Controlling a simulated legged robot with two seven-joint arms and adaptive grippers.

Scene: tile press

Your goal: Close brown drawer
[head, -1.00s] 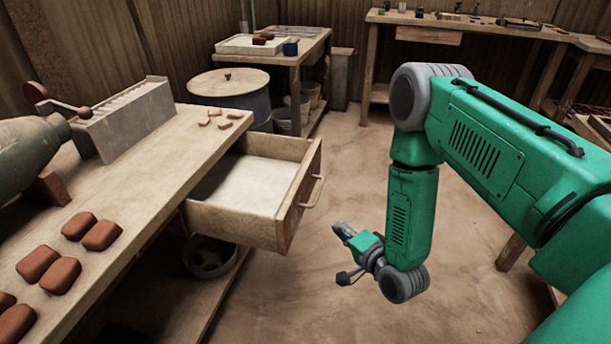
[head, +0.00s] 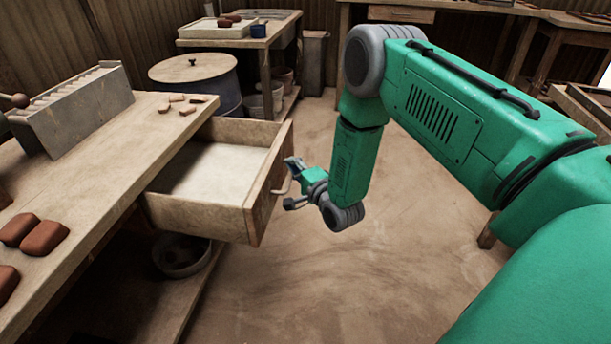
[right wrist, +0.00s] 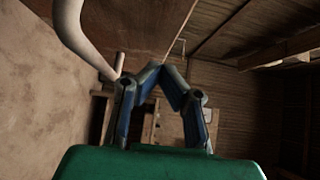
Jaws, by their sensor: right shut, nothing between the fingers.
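The brown drawer (head: 195,213) is pulled out of the right side of the workbench, with its pale inside showing. Its front panel (head: 267,187) faces right and carries a curved metal handle (head: 284,186). My right gripper (head: 290,181) is just right of the front panel, at the handle; whether it touches is unclear. In the right wrist view the gripper (right wrist: 168,74) has its fingers brought together, empty. A pale curved bar (right wrist: 72,30), apparently the handle, is close at upper left there. My left gripper is not in view.
The workbench top (head: 110,165) holds reddish clay blocks (head: 44,238), small pieces (head: 177,98) and a grey slotted rack (head: 80,108). A lidded round drum (head: 195,68) stands behind the drawer. A bowl (head: 182,255) sits below it. The floor (head: 350,280) at right is open.

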